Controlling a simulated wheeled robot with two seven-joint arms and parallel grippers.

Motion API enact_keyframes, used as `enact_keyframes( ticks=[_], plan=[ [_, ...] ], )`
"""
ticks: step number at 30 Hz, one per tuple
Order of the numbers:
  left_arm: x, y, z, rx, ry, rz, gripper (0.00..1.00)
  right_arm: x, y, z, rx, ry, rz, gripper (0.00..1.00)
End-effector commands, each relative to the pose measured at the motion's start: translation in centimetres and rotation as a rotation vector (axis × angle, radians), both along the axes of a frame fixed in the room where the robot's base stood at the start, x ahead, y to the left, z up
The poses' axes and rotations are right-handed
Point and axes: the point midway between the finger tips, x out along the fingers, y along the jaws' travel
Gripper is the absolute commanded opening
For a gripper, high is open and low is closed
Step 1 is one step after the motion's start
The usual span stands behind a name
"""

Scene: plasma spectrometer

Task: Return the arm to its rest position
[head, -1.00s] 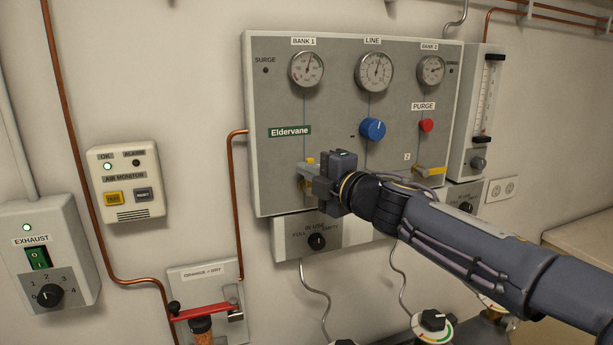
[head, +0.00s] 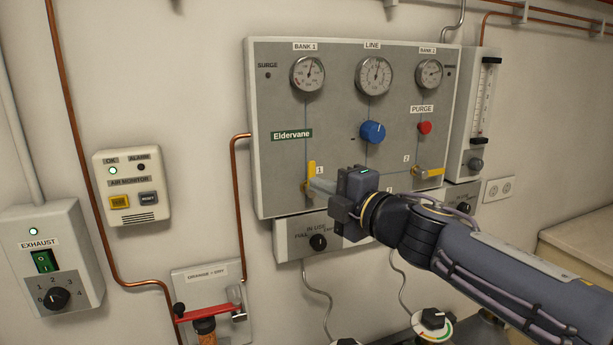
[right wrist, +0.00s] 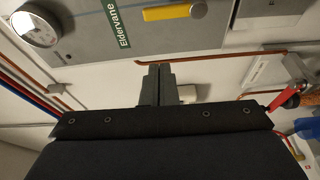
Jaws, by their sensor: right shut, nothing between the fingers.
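My right gripper (head: 322,188) is in front of the lower part of the grey gas panel (head: 345,110), close to the yellow valve lever (head: 311,172) marked 1, which stands upright. The fingers are shut with nothing between them. In the right wrist view the shut fingers (right wrist: 159,72) point toward the panel's lower edge, and the yellow lever (right wrist: 174,12) shows beyond them, apart from the fingertips. My right arm reaches in from the lower right. My left gripper is not in view.
A second yellow lever (head: 430,172) lies across at the panel's right. The blue knob (head: 372,132) and red purge button (head: 424,128) are above the arm. The air monitor (head: 132,186), exhaust box (head: 50,260) and red-handled valve (head: 207,312) are left.

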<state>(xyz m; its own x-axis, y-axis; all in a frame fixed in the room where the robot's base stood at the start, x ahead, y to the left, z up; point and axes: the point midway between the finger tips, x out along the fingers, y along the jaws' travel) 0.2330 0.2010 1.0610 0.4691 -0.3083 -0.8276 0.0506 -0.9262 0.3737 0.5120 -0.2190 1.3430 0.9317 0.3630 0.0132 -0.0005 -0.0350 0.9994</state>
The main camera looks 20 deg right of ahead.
Motion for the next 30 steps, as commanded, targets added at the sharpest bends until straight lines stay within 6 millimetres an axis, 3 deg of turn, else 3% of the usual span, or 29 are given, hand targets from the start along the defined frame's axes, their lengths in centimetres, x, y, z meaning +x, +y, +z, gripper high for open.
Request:
enact_keyframes(
  ticks=[4, 11, 16, 19, 22, 27, 30],
  plan=[
    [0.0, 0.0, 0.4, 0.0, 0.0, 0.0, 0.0, -1.7, -0.3, 0.2, -0.002, -0.003, 0.002, 0.0],
    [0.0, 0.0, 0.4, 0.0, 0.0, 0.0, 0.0, -2.3, -0.9, 0.0, 0.022, 0.007, -0.014, 0.0],
    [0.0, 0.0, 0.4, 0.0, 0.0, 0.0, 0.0, -3.9, -4.8, -2.1, 0.284, 0.122, -0.201, 0.0],
    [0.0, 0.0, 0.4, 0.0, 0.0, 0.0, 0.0, -6.7, -7.9, -6.2, 0.559, 0.28, -0.391, 0.0],
    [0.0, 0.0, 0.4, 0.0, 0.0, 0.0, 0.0, -10.9, -9.2, -12.2, 0.846, 0.491, -0.578, 0.0],
    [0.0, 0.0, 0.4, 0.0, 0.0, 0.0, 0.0, -18.9, -6.5, -21.5, 1.24, 0.882, -0.807, 0.0],
    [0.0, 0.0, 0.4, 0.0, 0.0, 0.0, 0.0, -22.8, -3.7, -25.0, 1.394, 1.09, -0.883, 0.0]
  ],
)
